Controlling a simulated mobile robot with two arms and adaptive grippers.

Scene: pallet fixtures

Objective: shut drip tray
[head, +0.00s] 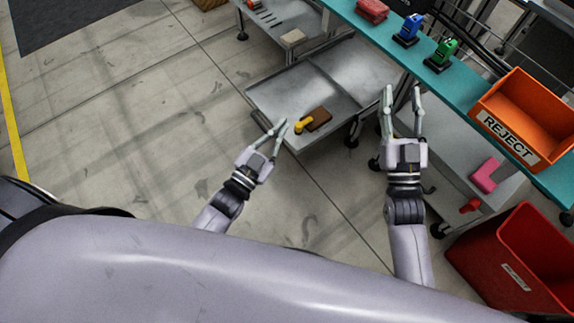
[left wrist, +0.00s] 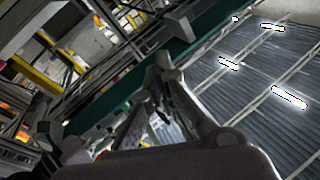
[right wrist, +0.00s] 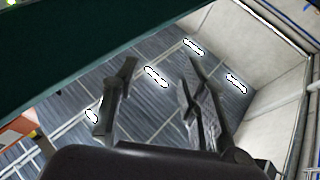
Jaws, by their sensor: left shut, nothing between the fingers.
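The drip tray appears to be the wide grey metal tray (head: 285,92) in the head view, jutting out from under the teal bench. A brown block (head: 318,119) and a yellow piece (head: 303,126) lie near its front edge. My left gripper (head: 279,125) is shut and empty at the tray's near left edge, close to the yellow piece; I cannot tell whether it touches the tray. My right gripper (head: 402,92) is open and empty, its fingers apart beside the bench edge. The wrist views show mainly the fingers, the ceiling and part of the bench, not the tray.
The teal bench (head: 467,97) carries an orange REJECT bin (head: 530,108), with blue (head: 408,29) and green (head: 441,53) fixtures. A lower shelf holds a pink piece (head: 485,175). A red bin (head: 520,262) stands at right. The floor at left is clear.

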